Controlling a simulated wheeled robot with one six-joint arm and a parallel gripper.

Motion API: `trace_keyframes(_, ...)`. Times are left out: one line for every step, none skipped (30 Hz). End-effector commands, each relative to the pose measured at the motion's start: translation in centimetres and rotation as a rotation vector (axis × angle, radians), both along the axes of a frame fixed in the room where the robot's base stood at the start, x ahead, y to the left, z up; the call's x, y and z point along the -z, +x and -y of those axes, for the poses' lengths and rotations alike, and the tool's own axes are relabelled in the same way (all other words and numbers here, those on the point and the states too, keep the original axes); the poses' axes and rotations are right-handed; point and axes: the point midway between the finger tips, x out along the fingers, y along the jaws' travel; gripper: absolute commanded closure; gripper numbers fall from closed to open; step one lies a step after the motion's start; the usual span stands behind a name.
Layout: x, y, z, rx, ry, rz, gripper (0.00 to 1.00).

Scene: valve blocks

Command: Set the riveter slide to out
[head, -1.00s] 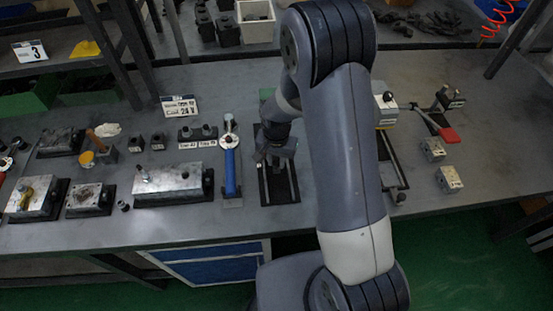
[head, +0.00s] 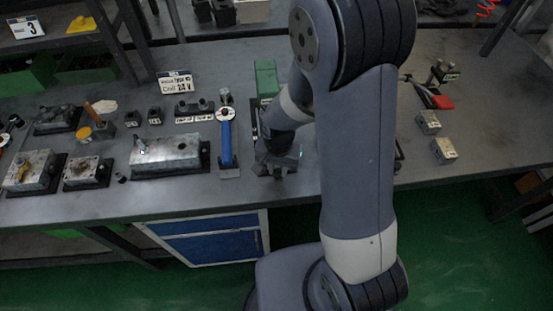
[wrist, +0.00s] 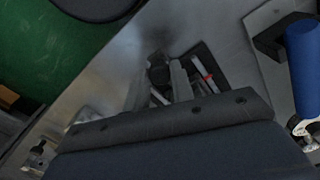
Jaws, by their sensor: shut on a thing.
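The riveter slide is the dark fixture with a green block (head: 266,80) at its far end. Its dark rail runs toward the front edge of the bench, and my arm covers much of it. My gripper (head: 277,168) is low over the near end of the fixture, close to the front edge. It is shut on the slide's handle, which is mostly hidden between the fingers. In the wrist view the fingers (wrist: 172,82) point down at the dark fixture, and a small red and white part (wrist: 204,76) shows beside them.
A metal valve block (head: 165,152) sits farther left. Two small metal blocks (head: 444,149) and a red-handled clamp (head: 441,102) stand right of my arm. A 24 V card (head: 174,83) stands behind.

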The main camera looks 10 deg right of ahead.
Motion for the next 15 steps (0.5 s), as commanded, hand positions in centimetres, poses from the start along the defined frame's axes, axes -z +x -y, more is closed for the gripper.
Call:
trace_keyframes(0.1,-0.7,0.0,-0.001,0.0,0.0,1.0)
trace_keyframes(0.1,-1.0,0.0,-0.001,0.001,0.001,1.0)
trace_keyframes(0.1,-1.4,0.0,-0.001,0.0,0.0,1.0)
trace_keyframes(0.1,-1.7,0.0,-0.001,0.0,0.0,1.0)
trace_keyframes(0.0,-1.9,0.0,-0.002,0.0,0.0,1.0)
trace_keyframes(0.0,-2.1,0.0,-0.002,0.0,0.001,1.0)
trace_keyframes(0.0,-2.3,0.0,-0.002,0.0,0.001,1.0)
trace_keyframes(0.0,-2.4,0.0,-0.002,0.0,0.001,1.0)
trace_keyframes(0.0,-2.5,0.0,-0.002,0.0,0.0,1.0)
trace_keyframes(0.0,-2.6,0.0,-0.001,0.0,0.0,1.0)
trace_keyframes(0.0,-2.7,0.0,-0.001,0.0,0.0,1.0)
trace_keyframes(0.0,-2.7,0.0,-0.001,-0.001,-0.001,1.0)
trace_keyframes(0.0,-2.8,0.0,-0.001,-0.001,-0.001,1.0)
trace_keyframes(0.0,-2.8,0.0,-0.001,0.0,-0.002,1.0)
trace_keyframes(0.0,-2.8,0.0,-0.001,-0.001,-0.003,1.0)
